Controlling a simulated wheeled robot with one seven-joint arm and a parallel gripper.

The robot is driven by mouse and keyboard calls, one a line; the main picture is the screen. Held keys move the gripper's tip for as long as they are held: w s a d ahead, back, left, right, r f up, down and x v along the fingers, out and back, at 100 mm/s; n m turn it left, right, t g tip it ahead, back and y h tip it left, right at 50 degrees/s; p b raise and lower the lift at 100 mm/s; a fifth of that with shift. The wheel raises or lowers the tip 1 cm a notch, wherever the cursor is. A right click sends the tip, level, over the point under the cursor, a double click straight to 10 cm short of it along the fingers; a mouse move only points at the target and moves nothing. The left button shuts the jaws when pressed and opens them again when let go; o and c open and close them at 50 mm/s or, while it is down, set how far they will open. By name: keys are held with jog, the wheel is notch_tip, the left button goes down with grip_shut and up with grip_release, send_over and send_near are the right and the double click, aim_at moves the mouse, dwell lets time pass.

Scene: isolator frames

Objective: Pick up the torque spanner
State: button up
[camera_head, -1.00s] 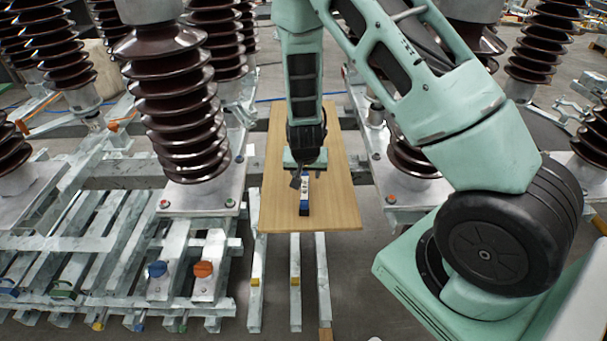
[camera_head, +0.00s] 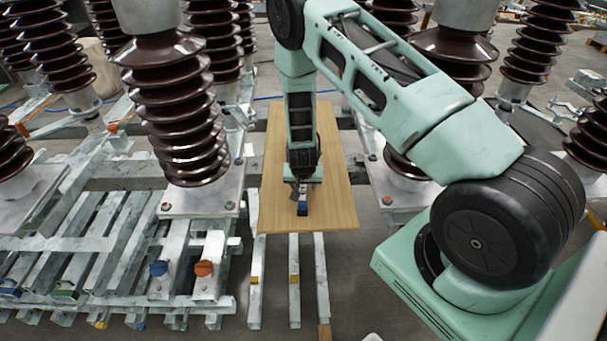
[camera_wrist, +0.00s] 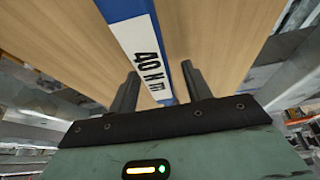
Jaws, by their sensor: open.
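The torque spanner (camera_head: 302,207) lies on a wooden board, its blue end showing below my gripper in the head view. In the wrist view the spanner (camera_wrist: 150,55) is a blue bar with a white label reading "40 Nm". My gripper (camera_wrist: 160,84) is open, with one dark finger on each side of the spanner's labelled part. In the head view my gripper (camera_head: 299,188) points down over the board and hides much of the spanner. I cannot tell whether the fingers touch it.
The wooden board (camera_head: 335,200) rests on metal frames. Tall brown ribbed insulators (camera_head: 180,105) stand close on the left, and others stand behind and to the right. Metal rails (camera_head: 90,225) with coloured caps lie at the left. The board around the spanner is bare.

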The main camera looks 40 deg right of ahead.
grip_shut()
jog(key=shift+r, duration=0.15)
